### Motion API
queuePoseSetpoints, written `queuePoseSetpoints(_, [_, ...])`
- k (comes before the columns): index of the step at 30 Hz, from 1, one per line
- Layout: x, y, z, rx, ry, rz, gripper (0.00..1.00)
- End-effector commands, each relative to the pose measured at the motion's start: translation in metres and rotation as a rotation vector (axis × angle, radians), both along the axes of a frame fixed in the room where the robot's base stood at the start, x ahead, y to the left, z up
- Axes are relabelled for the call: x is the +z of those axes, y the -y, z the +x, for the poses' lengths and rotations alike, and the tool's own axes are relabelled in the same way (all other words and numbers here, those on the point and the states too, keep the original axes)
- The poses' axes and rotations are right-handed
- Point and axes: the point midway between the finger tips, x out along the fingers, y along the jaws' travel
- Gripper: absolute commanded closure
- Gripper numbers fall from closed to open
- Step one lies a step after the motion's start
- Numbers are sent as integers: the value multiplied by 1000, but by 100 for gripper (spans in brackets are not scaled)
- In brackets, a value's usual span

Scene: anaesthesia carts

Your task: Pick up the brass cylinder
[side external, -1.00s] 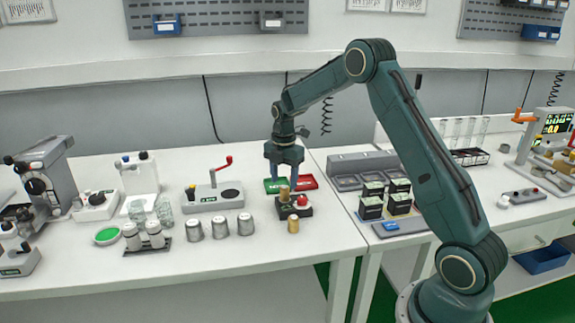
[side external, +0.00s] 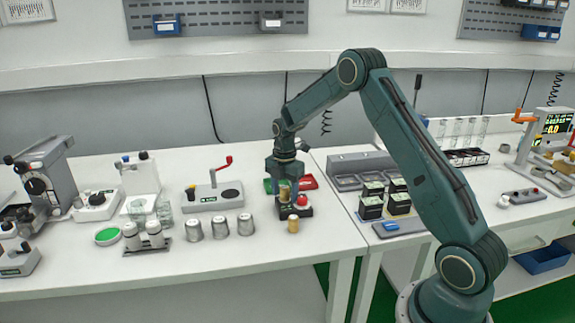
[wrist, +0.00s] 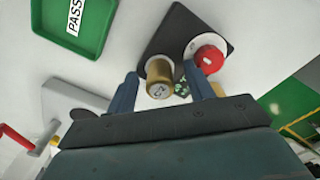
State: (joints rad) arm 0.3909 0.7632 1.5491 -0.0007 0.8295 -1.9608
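My gripper (wrist: 166,80) is open, with one blue finger on each side of the cylinder and a visible gap at the right finger. In the side view my gripper (side external: 285,186) is low over the same base (side external: 290,210), and its fingers partly hide the brass cylinder (side external: 284,194).
Several metal canisters (side external: 220,227) stand to the left, near a grey device with a red-handled crank (side external: 215,190). Green and red trays (side external: 308,181) lie behind the base. Black-topped boxes (side external: 371,207) stand on the right table. The front table area is clear.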

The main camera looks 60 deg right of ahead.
Motion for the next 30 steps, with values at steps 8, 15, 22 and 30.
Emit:
queuePoseSetpoints(8, [0, 0, 0, 0, 0, 0, 98])
queuePoseSetpoints(15, [1, 0, 0, 0, 1, 0, 100])
queuePoseSetpoints(22, [9, 0, 1, 0, 3, -1, 100])
queuePoseSetpoints(30, [43, 0, 1, 0, 5, -2, 100])
